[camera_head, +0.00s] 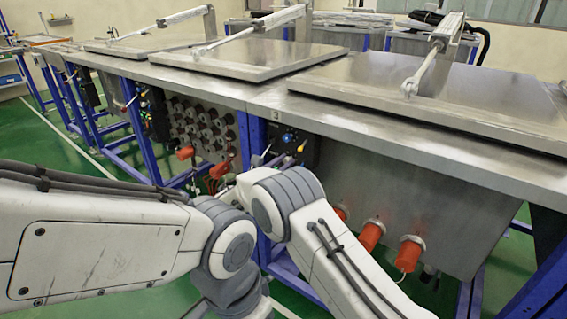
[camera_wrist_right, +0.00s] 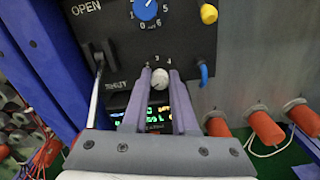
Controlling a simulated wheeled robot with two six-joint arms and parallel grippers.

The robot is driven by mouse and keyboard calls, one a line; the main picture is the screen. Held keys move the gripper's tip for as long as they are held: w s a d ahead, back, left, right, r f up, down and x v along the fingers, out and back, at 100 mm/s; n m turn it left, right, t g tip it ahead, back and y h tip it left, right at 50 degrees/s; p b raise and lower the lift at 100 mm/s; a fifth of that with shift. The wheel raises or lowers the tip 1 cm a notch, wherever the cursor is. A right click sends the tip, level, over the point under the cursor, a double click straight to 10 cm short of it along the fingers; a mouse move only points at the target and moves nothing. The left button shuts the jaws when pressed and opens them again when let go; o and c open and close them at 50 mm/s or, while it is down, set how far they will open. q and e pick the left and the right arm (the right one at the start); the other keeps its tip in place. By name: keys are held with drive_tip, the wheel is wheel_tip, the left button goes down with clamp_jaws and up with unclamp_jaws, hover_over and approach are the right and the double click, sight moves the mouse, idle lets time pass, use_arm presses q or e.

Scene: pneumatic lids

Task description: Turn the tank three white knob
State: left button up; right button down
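The white knob (camera_wrist_right: 160,78) is a small round knob low on the black control panel of the tank marked 3, below a row of numbers. In the right wrist view my right gripper (camera_wrist_right: 161,75) has its two grey-purple fingers close together, one on each side of the white knob, which fills the gap between the tips. In the head view the right gripper (camera_head: 270,158) is at the lower part of the black panel (camera_head: 293,139), and the white knob is hidden there. My left arm comes in from the left; its gripper is out of view.
Near the white knob are a blue dial (camera_wrist_right: 146,8), a yellow knob (camera_wrist_right: 209,14), a blue lever (camera_wrist_right: 204,75) and an OPEN/SHUT lever (camera_wrist_right: 96,88). A blue post (camera_wrist_right: 45,60) stands left of the panel. Orange fittings (camera_head: 371,235) stick out from the tank below right.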

drive_tip(key=shift+a+f+m+b, duration=0.1)
drive_tip(key=shift+f+m+b, duration=0.05)
drive_tip(key=shift+m+b, duration=0.45)
drive_tip(key=shift+s+f+m+b, duration=0.1)
drive_tip(key=shift+s+m+b, duration=0.05)
drive_tip(key=shift+m+b, duration=7.35)
drive_tip(key=shift+n+b, duration=1.1)
drive_tip(key=shift+b, duration=0.15)
drive_tip(key=c, duration=0.7)
unclamp_jaws()
drive_tip(key=shift+a, duration=0.1)
